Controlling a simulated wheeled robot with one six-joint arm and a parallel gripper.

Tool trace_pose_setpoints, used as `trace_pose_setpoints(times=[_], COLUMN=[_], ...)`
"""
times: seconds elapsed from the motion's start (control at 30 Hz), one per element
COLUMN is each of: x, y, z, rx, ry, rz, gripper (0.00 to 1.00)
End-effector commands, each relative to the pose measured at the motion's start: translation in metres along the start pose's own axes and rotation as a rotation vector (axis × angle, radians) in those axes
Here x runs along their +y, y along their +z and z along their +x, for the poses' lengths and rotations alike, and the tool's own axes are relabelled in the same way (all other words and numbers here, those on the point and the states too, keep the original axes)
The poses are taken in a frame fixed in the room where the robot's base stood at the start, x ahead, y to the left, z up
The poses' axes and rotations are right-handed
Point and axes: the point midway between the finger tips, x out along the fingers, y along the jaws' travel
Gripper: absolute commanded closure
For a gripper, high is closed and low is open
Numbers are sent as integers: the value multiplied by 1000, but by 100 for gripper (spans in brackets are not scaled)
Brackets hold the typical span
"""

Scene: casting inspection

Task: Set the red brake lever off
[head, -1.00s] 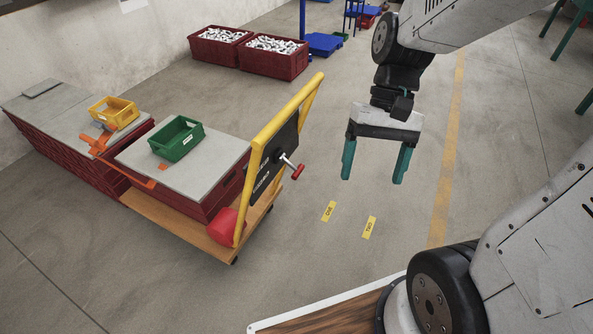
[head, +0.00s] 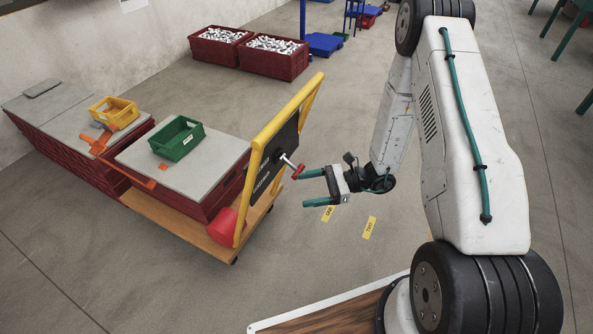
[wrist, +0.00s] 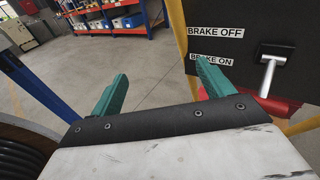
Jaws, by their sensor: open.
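The brake lever's red grip (head: 298,172) and steel shaft (head: 288,162) stick out from the dark panel (head: 262,180) on the trolley's yellow handle frame. In the wrist view the steel shaft (wrist: 267,77) slopes down from its black mount, nearer the height of the "BRAKE ON" label (wrist: 211,60) than the "BRAKE OFF" label (wrist: 215,32) above it. My gripper (head: 303,189) is open and empty, fingers toward the panel. One fingertip appears close to the grip; contact cannot be told.
The trolley's wooden deck (head: 211,243) carries red crates, with a green bin (head: 178,139) on top. A yellow bin (head: 113,112) stands on the stack behind. The yellow frame (head: 305,95) rises beside the lever. Floor right of the trolley is open.

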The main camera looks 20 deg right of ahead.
Motion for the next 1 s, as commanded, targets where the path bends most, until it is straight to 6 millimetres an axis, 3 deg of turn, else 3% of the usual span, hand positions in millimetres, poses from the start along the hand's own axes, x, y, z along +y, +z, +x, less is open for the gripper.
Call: trace_pose_setpoints(times=[0.03,0.1,0.2,0.27,0.4,0.53,1.0], x=[-7,-20,-41,-56,-90,-102,-138], y=[-23,-49,-80,-90,-89,-87,-82], z=[-1,-4,-11,-16,-32,-35,18], rx=[-18,-34,-49,-54,-64,-72,-74], ry=[-80,-192,-350,-432,-566,-617,-613], rz=[44,85,121,121,84,70,63], gripper=[20,20,20,20,20,20,20])
